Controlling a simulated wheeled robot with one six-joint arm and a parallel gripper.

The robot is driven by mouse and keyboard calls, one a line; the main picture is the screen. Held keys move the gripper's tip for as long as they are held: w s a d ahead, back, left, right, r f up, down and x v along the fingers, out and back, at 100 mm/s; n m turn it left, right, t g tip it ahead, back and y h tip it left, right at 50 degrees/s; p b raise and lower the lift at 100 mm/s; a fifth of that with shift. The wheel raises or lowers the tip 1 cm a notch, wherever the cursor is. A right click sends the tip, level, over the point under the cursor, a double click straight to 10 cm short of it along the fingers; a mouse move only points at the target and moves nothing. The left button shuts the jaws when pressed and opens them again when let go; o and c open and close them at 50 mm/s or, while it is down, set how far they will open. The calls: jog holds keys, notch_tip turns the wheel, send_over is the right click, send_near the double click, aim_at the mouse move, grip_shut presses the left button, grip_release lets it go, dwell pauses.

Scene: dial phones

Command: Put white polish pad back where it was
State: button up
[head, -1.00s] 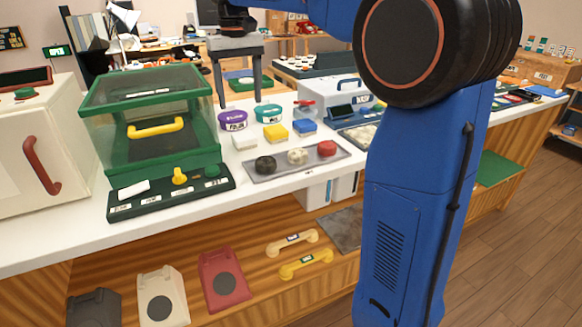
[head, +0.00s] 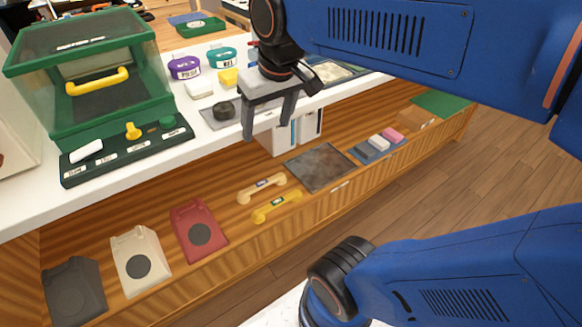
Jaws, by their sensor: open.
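A white block-shaped pad (head: 200,89) lies on the white counter, beside a yellow pad (head: 229,77). Another small white block (head: 378,141) lies in a blue-grey tray (head: 365,151) on the lower shelf, next to a pink block. I cannot tell which white piece is the polish pad. My gripper (head: 267,128) points down near the counter's front edge, open, with nothing visible between its fingers. It covers most of a grey tray (head: 211,118), where a black round lump (head: 224,109) shows; the tray's other lumps are hidden.
A green glass-sided case (head: 80,85) with a yellow handle stands left on the counter (head: 25,205), behind a dark green control panel (head: 105,165). Purple (head: 184,68) and teal (head: 222,57) tubs stand behind the pads. Phone bodies, handsets and a dark mat (head: 319,167) lie on the shelf below.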

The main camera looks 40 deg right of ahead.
jog(key=s+d+f+t, duration=0.1)
jog(key=s+f, duration=0.6)
jog(key=f, duration=0.1)
jog(key=shift+s+f, duration=0.25)
jog(key=shift+s, duration=0.05)
